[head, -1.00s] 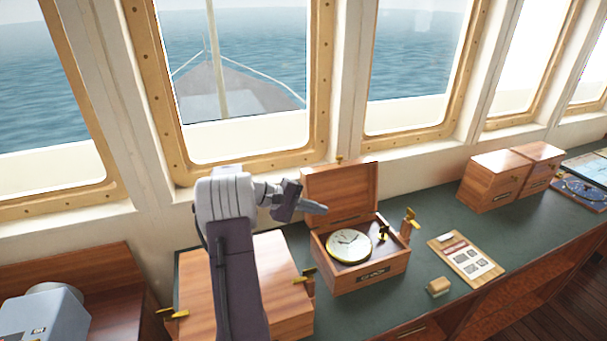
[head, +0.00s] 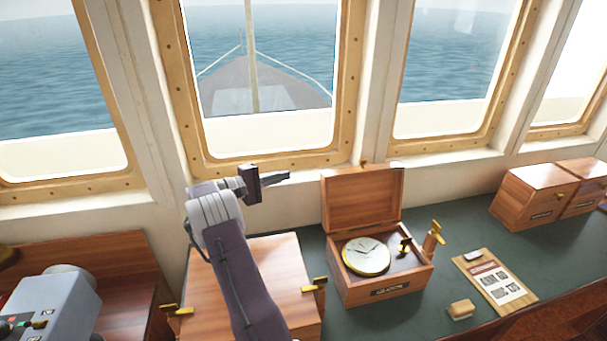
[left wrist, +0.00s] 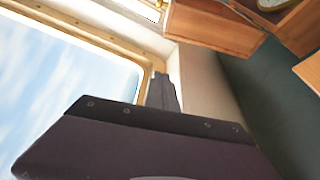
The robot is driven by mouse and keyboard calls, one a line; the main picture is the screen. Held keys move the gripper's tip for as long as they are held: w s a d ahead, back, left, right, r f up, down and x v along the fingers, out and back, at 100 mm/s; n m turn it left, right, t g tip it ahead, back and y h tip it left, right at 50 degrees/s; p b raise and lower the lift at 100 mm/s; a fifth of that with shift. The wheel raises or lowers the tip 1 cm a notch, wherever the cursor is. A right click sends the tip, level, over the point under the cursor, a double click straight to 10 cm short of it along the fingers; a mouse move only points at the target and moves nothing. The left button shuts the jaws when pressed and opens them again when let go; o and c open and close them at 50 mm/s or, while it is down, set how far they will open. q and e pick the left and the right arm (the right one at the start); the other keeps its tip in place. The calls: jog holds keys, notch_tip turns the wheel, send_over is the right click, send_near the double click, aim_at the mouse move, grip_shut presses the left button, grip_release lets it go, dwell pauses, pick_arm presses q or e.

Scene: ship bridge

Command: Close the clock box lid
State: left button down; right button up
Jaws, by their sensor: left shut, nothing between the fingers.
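The clock box (head: 388,287) stands on the green counter, a wooden box with a round white clock dial (head: 366,256) inside. Its lid (head: 362,204) is open, standing nearly upright at the back. My left gripper (head: 286,175) is shut and empty, raised to the left of the lid near the window sill, apart from the lid. In the left wrist view the gripper fingers (left wrist: 163,92) show against the window, and the box's lid (left wrist: 215,25) with part of the dial (left wrist: 270,3) is at the top right. My right gripper is not in view.
A closed wooden box (head: 285,262) with brass handles stands left of the clock box, under my left arm. A clipboard (head: 495,281) and a small wooden block (head: 461,310) lie to the right. Two wooden boxes (head: 538,198) stand farther right. Windows line the back.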

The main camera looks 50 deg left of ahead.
pick_arm(q)
jog(key=w+d+p, duration=0.4)
jog(key=w+d, duration=0.1)
jog(key=w, duration=0.3)
jog(key=shift+p, duration=0.35)
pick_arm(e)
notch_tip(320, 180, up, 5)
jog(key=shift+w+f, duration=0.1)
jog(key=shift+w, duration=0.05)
